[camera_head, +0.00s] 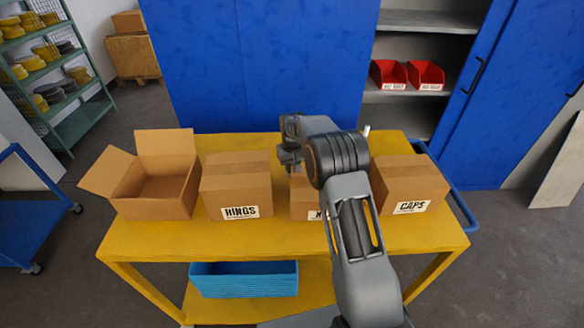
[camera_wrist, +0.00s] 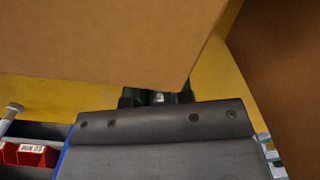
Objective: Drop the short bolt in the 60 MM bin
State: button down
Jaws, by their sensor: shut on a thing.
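My gripper (camera_head: 290,160) is over the yellow trolley, at the middle boxes, partly hidden by my arm. In the wrist view my gripper's dark fingertips (camera_wrist: 158,99) show just past the wrist housing. They are shut on a small grey metal piece (camera_wrist: 158,96), which looks like the short bolt. Two red bins (camera_head: 406,75) stand side by side on the cabinet shelf at the back right. Their labels are too small to read surely. A red bin also shows in the wrist view (camera_wrist: 35,157).
On the yellow trolley (camera_head: 240,245) stand an open box (camera_head: 155,190), a RINGS box (camera_head: 237,190), a partly hidden box (camera_head: 302,200) and a CAPS box (camera_head: 409,185). A pale pin-like thing (camera_head: 366,130) stands behind my arm. Blue cabinet doors (camera_head: 255,65) flank the shelves.

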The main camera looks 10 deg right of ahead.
jog(key=shift+f, duration=0.4)
jog(key=shift+f, duration=0.15)
jog(key=c, duration=1)
grip_release()
notch_tip(320, 180, up, 12)
jog(key=shift+s+r+b, duration=0.1)
jog(key=shift+r+b, duration=0.05)
jog(key=shift+b, duration=0.7)
jog(key=s+r+t, duration=0.2)
jog(key=s+r, duration=0.5)
jog(key=s, duration=0.2)
jog(key=s+t, duration=0.1)
jog(key=s, duration=0.6)
jog(key=s+f+m, duration=0.1)
jog(key=s, duration=0.7)
jog(key=s+f+t, duration=0.1)
jog(key=s, duration=0.6)
jog(key=shift+s+d+f+t, duration=0.15)
jog(key=shift+s+d+t, duration=0.05)
jog(key=shift+d+t, duration=0.1)
jog(key=shift+s+f, duration=0.3)
jog(key=shift+s, duration=0.05)
jog(key=shift+c, duration=0.4)
jog(key=shift+s+a, duration=0.1)
jog(key=shift+a, duration=0.05)
